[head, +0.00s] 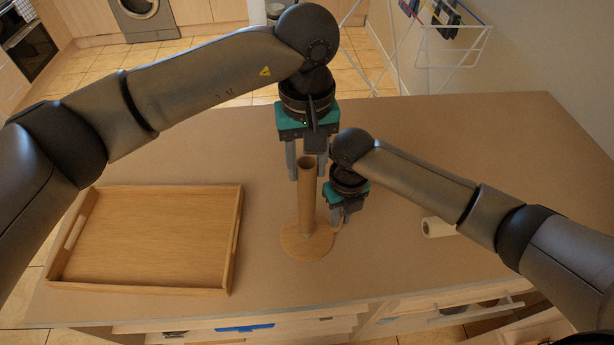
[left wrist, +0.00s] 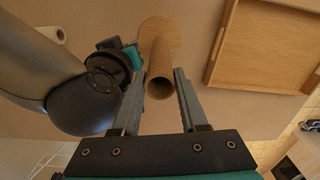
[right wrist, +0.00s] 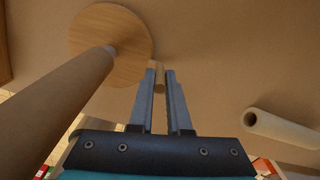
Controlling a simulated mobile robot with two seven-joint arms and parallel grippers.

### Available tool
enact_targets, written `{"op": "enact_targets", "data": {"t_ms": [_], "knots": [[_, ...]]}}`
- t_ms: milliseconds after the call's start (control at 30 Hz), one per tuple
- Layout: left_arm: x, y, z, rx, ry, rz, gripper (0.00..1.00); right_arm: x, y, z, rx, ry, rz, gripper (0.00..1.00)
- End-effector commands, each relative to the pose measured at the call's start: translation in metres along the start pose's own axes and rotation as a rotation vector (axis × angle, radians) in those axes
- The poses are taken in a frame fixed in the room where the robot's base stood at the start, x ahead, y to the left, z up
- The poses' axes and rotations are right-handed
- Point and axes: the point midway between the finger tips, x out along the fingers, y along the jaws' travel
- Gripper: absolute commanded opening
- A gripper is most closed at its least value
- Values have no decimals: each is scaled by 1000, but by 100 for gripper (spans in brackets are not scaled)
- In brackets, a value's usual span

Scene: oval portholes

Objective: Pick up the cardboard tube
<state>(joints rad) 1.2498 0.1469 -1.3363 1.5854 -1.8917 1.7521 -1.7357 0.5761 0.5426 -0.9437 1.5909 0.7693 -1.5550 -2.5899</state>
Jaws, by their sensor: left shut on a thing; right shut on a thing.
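The brown cardboard tube (head: 307,195) stands upright over a round wooden base (head: 293,243). A short grey piece shows between its lower end and the base in the right wrist view. My left gripper (head: 306,177) points down with a finger on each side of the tube near its open top and is shut on it. The tube (left wrist: 159,75) also shows between the fingers in the left wrist view. My right gripper (head: 341,221) is low, right of the tube, shut on a small wooden piece (right wrist: 159,77) near the base's edge; what it belongs to is unclear.
An empty wooden tray (head: 145,236) lies on the left of the brown table (head: 420,130). A pale roll (head: 437,227) lies on its side at the right, partly behind my right forearm. The back right of the table is clear. A white drying rack (head: 425,40) stands beyond the table.

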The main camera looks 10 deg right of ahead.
Motion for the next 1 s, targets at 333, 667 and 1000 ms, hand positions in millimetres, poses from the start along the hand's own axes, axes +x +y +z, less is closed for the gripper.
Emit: {"op": "enact_targets", "data": {"t_ms": [333,667,1000], "knots": [[-97,0,-1,-1,5,2,0,0,0,0,0,-1,1,0],[-144,0,0,0,1,0,0,0,0,0,0,-1,1,0],[-148,0,0,0,-1,1,0,0,0,0,0,-1,0,0]]}}
